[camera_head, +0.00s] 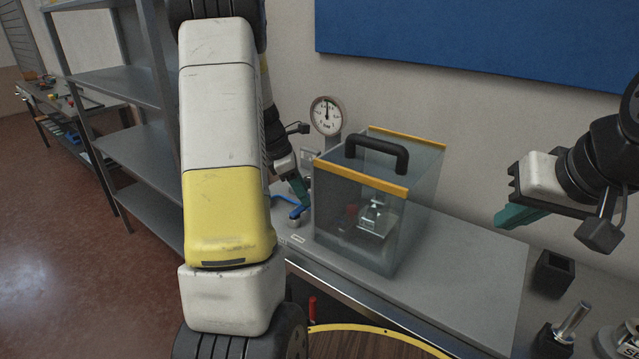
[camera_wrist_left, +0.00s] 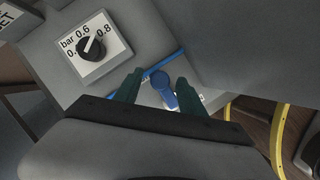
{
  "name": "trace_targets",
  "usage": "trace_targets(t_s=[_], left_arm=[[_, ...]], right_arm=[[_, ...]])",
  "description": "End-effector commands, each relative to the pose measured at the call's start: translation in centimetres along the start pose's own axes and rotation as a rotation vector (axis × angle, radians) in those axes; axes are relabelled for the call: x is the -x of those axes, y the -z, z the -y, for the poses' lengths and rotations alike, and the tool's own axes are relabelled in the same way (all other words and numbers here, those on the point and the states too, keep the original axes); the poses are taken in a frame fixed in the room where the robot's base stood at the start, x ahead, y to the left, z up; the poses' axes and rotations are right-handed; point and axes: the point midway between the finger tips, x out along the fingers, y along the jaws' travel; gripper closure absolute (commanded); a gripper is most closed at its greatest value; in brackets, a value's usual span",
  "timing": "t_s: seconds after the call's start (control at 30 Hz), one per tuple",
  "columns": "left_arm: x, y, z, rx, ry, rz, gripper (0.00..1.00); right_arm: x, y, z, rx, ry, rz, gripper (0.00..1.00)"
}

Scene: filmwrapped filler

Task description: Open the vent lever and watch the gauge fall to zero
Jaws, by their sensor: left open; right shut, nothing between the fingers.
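The blue vent lever (camera_wrist_left: 161,82) shows in the left wrist view, with its rounded end between my left fingers. My left gripper (camera_wrist_left: 158,90) is open, one teal finger on each side of the lever; I cannot tell whether either touches it. In the head view my left gripper (camera_head: 299,190) is beside the blue part (camera_head: 284,199) on the bench, partly hidden by my arm. The round white gauge (camera_head: 326,114) stands behind it; its dark needle points roughly upward, and its figures are too small to read. My right gripper (camera_head: 508,214) is shut and empty, above the bench's right side.
A clear box (camera_head: 336,215) with yellow edges and a black handle stands on the grey bench (camera_head: 470,270), close right of my left gripper. A black dial knob (camera_wrist_left: 92,48) marked in bar shows in the wrist view. Grey shelves (camera_head: 140,155) stand at left.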

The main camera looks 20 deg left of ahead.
Motion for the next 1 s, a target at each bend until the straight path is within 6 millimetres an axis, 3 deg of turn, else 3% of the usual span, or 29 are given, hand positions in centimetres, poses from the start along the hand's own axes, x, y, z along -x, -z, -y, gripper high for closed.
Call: trace_targets(t_s=[0.13,0.37,0.77,1.0], left_arm=[[0.01,-0.01,0.01,0.000,0.000,0.000,0.54],[0.02,-0.01,0.02,-0.001,0.000,0.000,0.99],[-0.05,-0.17,0.12,-0.043,0.018,0.000,1.00],[-0.23,-0.57,0.56,-0.179,0.075,0.000,1.00]], right_arm=[[0.00,0.00,0.00,0.000,0.000,0.000,1.00],[0.00,0.00,0.00,0.000,0.000,0.000,1.00],[0.00,0.00,0.00,0.000,0.000,0.000,1.00],[0.00,0.00,0.00,0.000,0.000,0.000,1.00]])
